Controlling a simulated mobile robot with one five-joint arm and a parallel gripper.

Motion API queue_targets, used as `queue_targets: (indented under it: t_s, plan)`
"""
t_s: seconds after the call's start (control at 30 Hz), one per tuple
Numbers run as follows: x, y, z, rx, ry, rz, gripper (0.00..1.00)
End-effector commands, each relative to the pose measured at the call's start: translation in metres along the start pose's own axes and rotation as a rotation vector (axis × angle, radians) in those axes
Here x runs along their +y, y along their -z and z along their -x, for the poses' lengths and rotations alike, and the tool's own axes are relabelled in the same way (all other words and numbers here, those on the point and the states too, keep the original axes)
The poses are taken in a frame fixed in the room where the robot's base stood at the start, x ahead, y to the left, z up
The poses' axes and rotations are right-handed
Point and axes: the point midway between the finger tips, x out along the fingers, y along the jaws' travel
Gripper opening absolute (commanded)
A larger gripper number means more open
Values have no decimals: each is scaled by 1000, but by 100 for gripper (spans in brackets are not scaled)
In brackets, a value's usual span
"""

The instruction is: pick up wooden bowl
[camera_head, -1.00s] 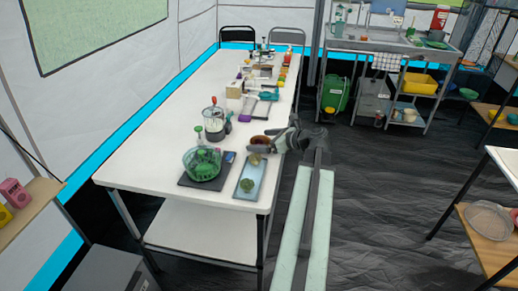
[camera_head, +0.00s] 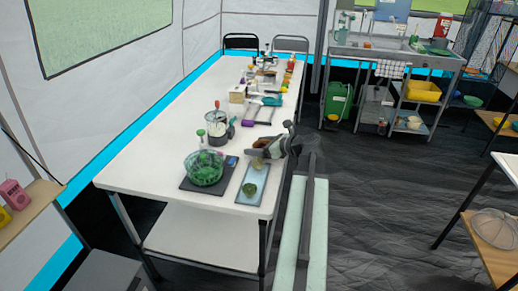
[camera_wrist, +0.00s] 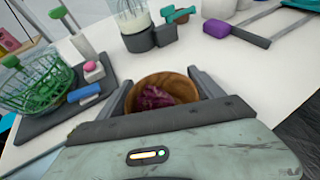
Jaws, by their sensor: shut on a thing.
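The wooden bowl (camera_wrist: 137,94) is brown and round, with a dark purple-red lump (camera_wrist: 156,96) inside it. It sits between the two fingers of my gripper (camera_wrist: 161,84) in the wrist view, and the gripper is shut on it. My gripper's body hides the near side of the bowl. In the head view my gripper (camera_head: 262,150) is at the right edge of the white table, and the bowl is mostly hidden there. I cannot tell whether the bowl touches the table.
A green basket (camera_head: 204,168) stands on a dark board to the left. A light blue tray (camera_head: 246,190) with a green round item (camera_head: 249,190) lies nearer. A blender-like jar (camera_head: 217,130) stands behind. Dark floor is open at right.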

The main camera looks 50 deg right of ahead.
Motion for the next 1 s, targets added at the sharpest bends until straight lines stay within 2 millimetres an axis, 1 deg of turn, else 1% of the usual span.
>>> queue_targets:
  t_s: [0.47, 0.57, 0.77, 0.87, 1.0]
  plan:
    - [1, -35, 14, 0, -1, 0, 32]
    - [0, -29, 23, 0, 0, 0, 32]
    - [0, -21, 49, 0, 1, -1, 32]
    - [1, -15, 68, 0, 1, 0, 32]
    - [0, -5, 102, 0, 2, -2, 32]
